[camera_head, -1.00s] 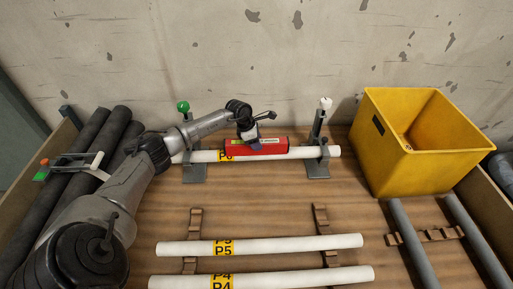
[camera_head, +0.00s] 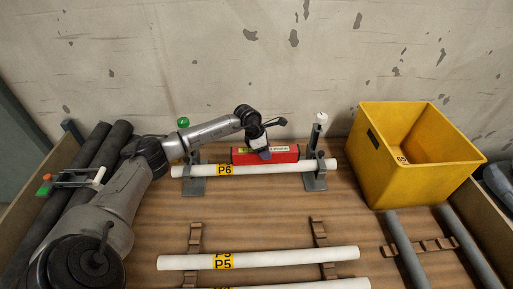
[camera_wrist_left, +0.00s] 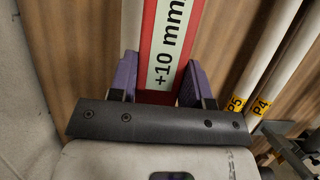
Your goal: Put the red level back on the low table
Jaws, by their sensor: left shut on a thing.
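The red level (camera_head: 283,153) is a red bar with a light label strip. My left gripper (camera_head: 264,153) is shut on it near its middle, from above. In the head view the level lies along the far side of the white pipe P6 (camera_head: 265,169), or just above it; I cannot tell whether they touch. My right gripper is not in view. No separate low table can be made out.
Pipe P6 rests in two grey stands (camera_head: 193,184) on a wooden surface (camera_head: 265,215). White pipe P5 (camera_head: 290,258) lies in front. A yellow bin (camera_head: 410,170) stands right, with grey pipes (camera_head: 408,250) before it. Dark pipes (camera_head: 75,175) lie left. The wall is close behind.

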